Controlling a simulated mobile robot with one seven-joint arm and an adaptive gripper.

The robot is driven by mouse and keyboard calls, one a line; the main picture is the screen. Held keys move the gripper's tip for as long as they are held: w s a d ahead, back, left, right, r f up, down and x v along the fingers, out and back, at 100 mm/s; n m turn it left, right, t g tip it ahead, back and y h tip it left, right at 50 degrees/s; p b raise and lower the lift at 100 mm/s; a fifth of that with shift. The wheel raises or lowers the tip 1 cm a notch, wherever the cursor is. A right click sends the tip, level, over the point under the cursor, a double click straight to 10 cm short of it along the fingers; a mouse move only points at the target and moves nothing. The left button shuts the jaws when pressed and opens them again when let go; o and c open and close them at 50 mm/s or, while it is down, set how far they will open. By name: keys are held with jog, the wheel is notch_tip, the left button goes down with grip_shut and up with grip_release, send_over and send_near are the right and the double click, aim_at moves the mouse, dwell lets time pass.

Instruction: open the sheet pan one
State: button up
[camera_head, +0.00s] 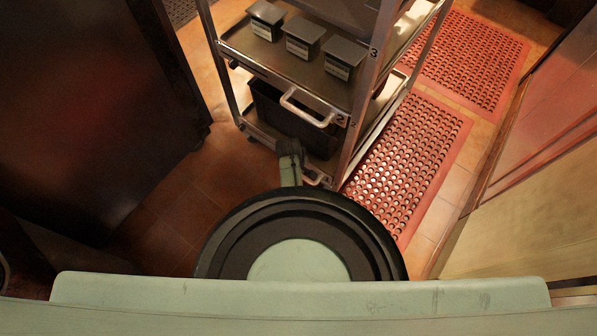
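A metal rolling rack (222,62) stands ahead with stacked sheet pans. The pan marked 2 (322,98) has a pale bar handle (308,108) on its front. Below it, the lowest pan (258,133) has no readable number; a similar handle (318,178) shows at its front, partly hidden by my arm. A black bin (270,103) stands on this lowest pan. My gripper (288,148) appears as a small dark shape at the end of my green arm, close to the lowest pan's front. Its fingers are not clear, and contact with the handle cannot be told.
Several lidded containers (303,36) sit on the pan marked 2. Red perforated mats (410,150) cover the floor to the right. A dark cabinet (90,120) stands at left and a wooden-fronted unit (530,215) at right. Bare tile shows left of the rack.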

grip_shut()
dwell(0.4)
